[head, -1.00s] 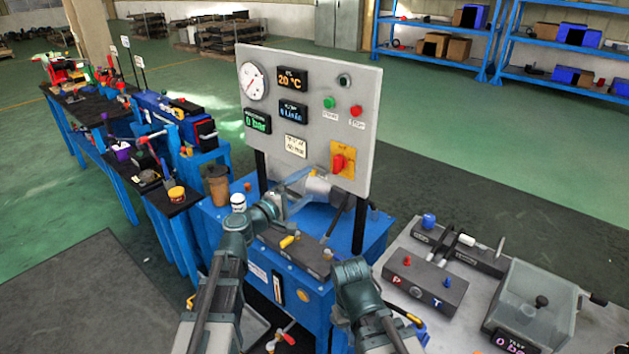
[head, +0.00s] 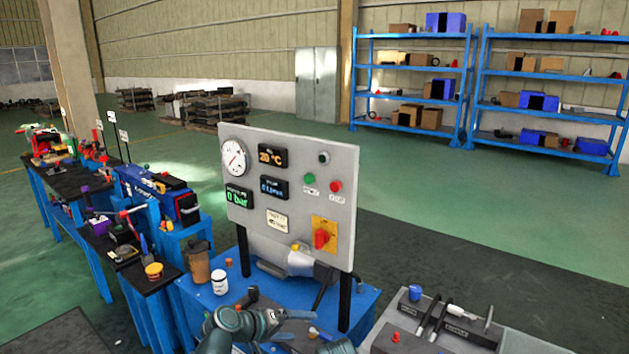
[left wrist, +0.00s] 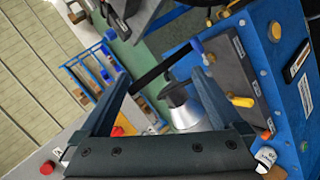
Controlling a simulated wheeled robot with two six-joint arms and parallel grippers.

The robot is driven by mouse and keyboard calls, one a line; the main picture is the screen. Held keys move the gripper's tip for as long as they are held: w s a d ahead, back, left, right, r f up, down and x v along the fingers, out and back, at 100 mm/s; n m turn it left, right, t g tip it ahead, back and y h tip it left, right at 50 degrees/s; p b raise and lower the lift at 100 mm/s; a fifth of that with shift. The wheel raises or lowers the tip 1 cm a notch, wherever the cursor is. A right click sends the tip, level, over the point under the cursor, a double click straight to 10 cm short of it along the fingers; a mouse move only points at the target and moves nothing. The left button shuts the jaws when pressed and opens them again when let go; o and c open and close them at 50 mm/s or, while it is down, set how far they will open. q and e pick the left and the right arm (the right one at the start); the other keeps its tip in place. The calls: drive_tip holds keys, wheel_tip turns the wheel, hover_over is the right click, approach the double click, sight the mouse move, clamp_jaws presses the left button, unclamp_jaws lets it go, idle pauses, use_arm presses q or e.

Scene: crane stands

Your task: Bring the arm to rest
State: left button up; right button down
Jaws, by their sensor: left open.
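My left gripper (head: 300,325) is low in the head view, in front of the blue bench (head: 352,310) below the grey control panel (head: 290,180). In the left wrist view its two fingers (left wrist: 155,55) are spread, with nothing held between them. A silver cylindrical part (left wrist: 188,112) with a dark end shows behind the gap between the fingers, apart from them as far as I can tell. A bit of my right arm shows at the bottom edge of the head view; its gripper is out of the picture.
A grey test unit (head: 455,325) is at the lower right. Blue shelves (head: 410,85) stand far back. Open green floor lies beyond the panel.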

use_arm(q)
drive_tip(key=s+a+f+m+g+y, duration=0.2)
drive_tip(key=s+a+f+g+y, duration=0.1)
drive_tip(key=s+a+f+y, duration=0.3)
drive_tip(key=s+a+f+m+g+y, duration=0.25)
drive_tip(key=s+a+g, duration=0.2)
drive_tip(key=s, duration=0.35)
drive_tip(key=s+d+r+m+y+p, duration=0.1)
drive_tip(key=s+d+p, duration=0.1)
drive_tip(key=d, duration=0.2)
drive_tip(key=s+d+r+m+p, duration=0.2)
drive_tip(key=s+d, duration=0.1)
drive_tip(key=d, duration=0.2)
drive_tip(key=shift+s+d+r+y+p, duration=0.15)
drive_tip(key=shift+d+r+y+p, duration=0.15)
drive_tip(key=shift+y+p, duration=0.1)
